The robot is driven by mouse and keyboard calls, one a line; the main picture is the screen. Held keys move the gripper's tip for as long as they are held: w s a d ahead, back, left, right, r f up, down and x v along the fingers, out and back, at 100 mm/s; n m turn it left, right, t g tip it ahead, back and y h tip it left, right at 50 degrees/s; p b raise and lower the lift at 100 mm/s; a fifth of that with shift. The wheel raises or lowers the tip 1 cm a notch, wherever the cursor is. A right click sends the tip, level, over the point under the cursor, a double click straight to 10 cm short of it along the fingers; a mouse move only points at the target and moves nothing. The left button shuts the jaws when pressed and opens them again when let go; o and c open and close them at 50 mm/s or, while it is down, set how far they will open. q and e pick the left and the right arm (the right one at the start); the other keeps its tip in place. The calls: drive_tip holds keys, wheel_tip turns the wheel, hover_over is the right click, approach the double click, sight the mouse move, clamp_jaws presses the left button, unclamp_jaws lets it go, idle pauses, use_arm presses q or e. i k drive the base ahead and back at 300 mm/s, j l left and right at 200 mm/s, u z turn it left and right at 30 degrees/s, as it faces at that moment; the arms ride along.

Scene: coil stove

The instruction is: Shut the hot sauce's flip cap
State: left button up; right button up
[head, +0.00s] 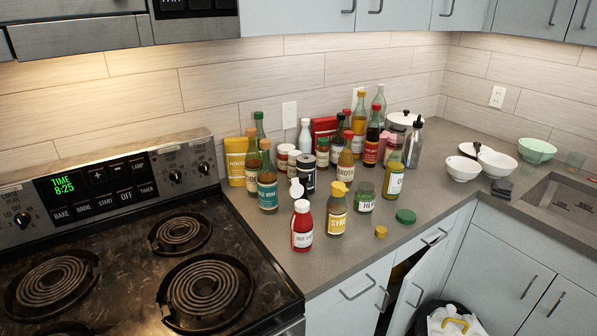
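The hot sauce (302,240) is a red squeeze bottle with a white label, standing upright near the counter's front edge, just right of the stove. Its white flip cap (297,189) appears open, with the lid raised above the bottle's white top. The label is small, but seems to read hot sauce. Neither of my grippers is in view.
A syrup bottle (337,212) stands close to its right, and a blue-labelled bottle (267,190) is behind left. Many other bottles crowd behind. A green lid (405,216) and small yellow cap (381,231) lie to the right. A cabinet door (424,276) below stands open.

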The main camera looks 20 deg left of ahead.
sight(296, 192)
drive_tip(key=i+l+u, duration=0.3)
drive_tip(key=i+l, duration=0.45)
drive_tip(key=l, duration=0.05)
